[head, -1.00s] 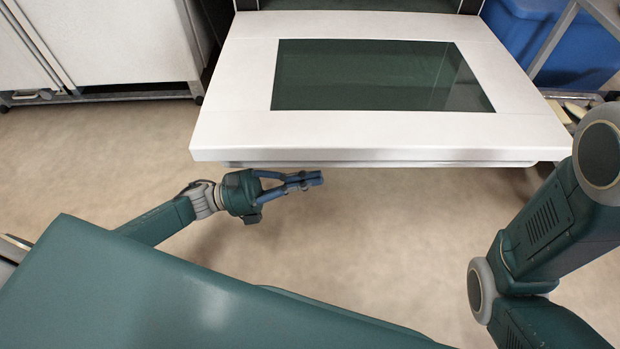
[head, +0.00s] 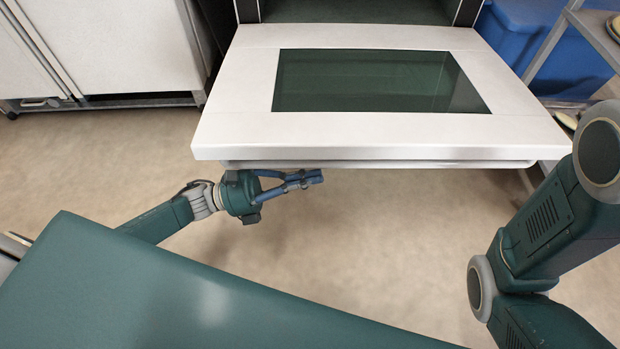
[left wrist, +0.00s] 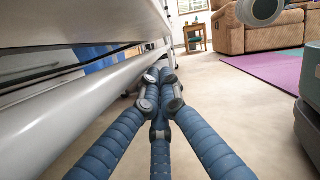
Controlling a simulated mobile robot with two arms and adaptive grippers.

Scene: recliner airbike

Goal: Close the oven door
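The oven door (head: 235,100) is open. It is folded down towards me, with its dark glass window (head: 380,80) facing up. A pale handle bar (head: 380,164) runs under its front edge. My left gripper (head: 318,177) is just under the left part of that edge, pointing right with its blue fingers together and nothing visible between them. In the left wrist view the fingers (left wrist: 160,78) converge beside the long pale handle bar (left wrist: 85,92), which is on the left. I cannot tell whether they touch it. My right gripper is outside both views.
The dark oven cavity (head: 355,12) opens behind the door. White cabinets (head: 135,45) stand at the left; a blue bin (head: 520,50) and a metal rack (head: 550,50) are at the right. Bare floor (head: 400,235) lies below the door. A brown sofa (left wrist: 262,30) is farther off.

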